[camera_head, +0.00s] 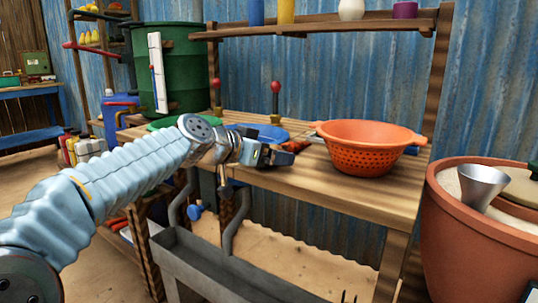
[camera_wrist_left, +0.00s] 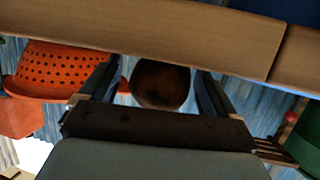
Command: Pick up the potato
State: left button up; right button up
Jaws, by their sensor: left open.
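A dark brown, round thing that looks like the potato (camera_wrist_left: 160,84) shows between the two fingers in the left wrist view, which is turned upside down. It appears to be at the table's front edge. I cannot tell whether the fingers touch it. My left gripper (camera_head: 276,156) is open, at the front edge of the wooden table (camera_head: 330,190). In the head view the potato is not clearly seen and seems hidden by the gripper. The left gripper also shows in the wrist view (camera_wrist_left: 158,92). My right gripper is in neither view.
An orange colander (camera_head: 365,150) stands right of the gripper. Small orange-red things (camera_head: 296,146) and a blue plate (camera_head: 262,132) lie behind it. Red-knobbed levers (camera_head: 275,100) rise at the back. A grey trough (camera_head: 225,265) is below; a terracotta pot (camera_head: 475,235) is at right.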

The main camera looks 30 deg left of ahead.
pick_arm(q)
jog(key=shift+c, duration=0.3)
jog(key=c, duration=1.1)
jog(key=shift+r, duration=0.5)
notch_tip(320, 180, up, 3)
jog(key=shift+f+p, duration=0.15)
jog(key=shift+p, duration=0.6)
jog(key=s+a+r+p, duration=0.1)
jog(key=s+r, duration=0.8)
jog(key=s, duration=0.5)
jog(key=shift+a+r, duration=0.15)
jog(key=shift+r, duration=0.05)
